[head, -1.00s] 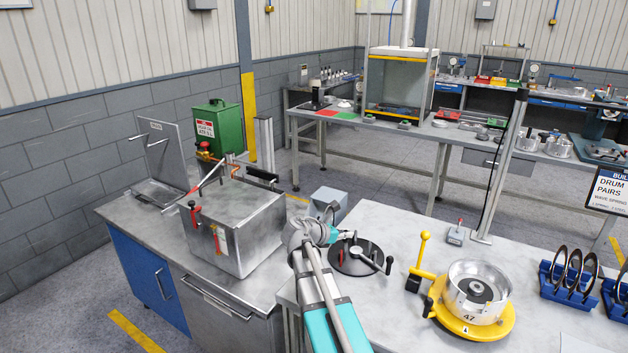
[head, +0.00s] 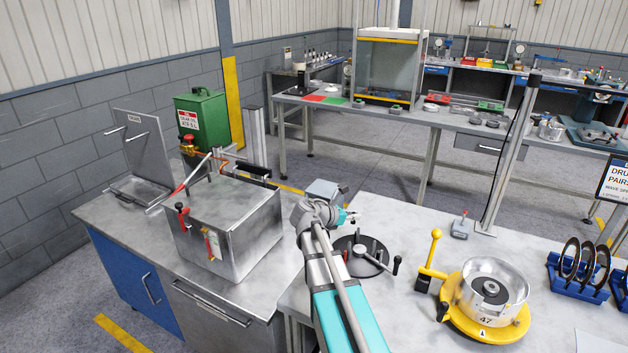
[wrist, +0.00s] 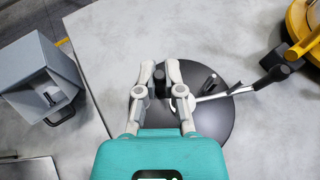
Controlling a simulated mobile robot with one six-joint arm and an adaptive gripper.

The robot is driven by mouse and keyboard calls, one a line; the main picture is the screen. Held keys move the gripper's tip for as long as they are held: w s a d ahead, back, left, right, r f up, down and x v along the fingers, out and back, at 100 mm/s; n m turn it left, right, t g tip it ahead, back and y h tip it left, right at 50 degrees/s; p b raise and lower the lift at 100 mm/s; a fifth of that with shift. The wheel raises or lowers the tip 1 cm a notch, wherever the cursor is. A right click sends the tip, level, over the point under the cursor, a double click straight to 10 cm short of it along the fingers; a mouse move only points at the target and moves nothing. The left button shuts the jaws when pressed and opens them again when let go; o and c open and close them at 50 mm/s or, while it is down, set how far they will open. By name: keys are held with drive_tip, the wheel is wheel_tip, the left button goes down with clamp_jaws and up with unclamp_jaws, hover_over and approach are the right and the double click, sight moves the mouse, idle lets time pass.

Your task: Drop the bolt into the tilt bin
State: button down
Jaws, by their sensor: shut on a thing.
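My gripper (head: 352,217) is above the round black plate (head: 345,266) on the right-hand bench. In the wrist view its two fingers (wrist: 159,78) are close together on a small dark cylindrical piece (wrist: 160,84), which I take to be the bolt. The fingers hide much of it, and it is too small to make out in the head view. The tilt bin, a grey open box (head: 322,190), stands beyond my gripper in the head view. In the wrist view the bin (wrist: 25,68) is at the left, apart from the gripper, with a dark handle.
A black plate with posts and a crank handle (head: 396,264) lies under the gripper. A yellow fixture (head: 452,318) with a metal drum is to the right. A metal tank (head: 235,230) stands on the left cabinet. Bare bench lies between plate and bin.

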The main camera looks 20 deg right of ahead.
drive_tip(key=shift+w+d, duration=0.1)
drive_tip(key=w+a+f+n+t+y+b, duration=0.1)
drive_tip(key=w+n+t, duration=0.3)
drive_tip(key=w, duration=2.3)
drive_tip(key=shift+w+f+n+t+y, duration=0.15)
drive_tip(key=shift+f+n+t+y, duration=0.1)
drive_tip(key=shift+n+t+y, duration=0.35)
drive_tip(key=shift+a+f+b, duration=0.1)
drive_tip(key=shift+b, duration=0.3)
drive_tip(key=shift+f+b, duration=2.9)
drive_tip(key=c, duration=0.7)
unclamp_jaws()
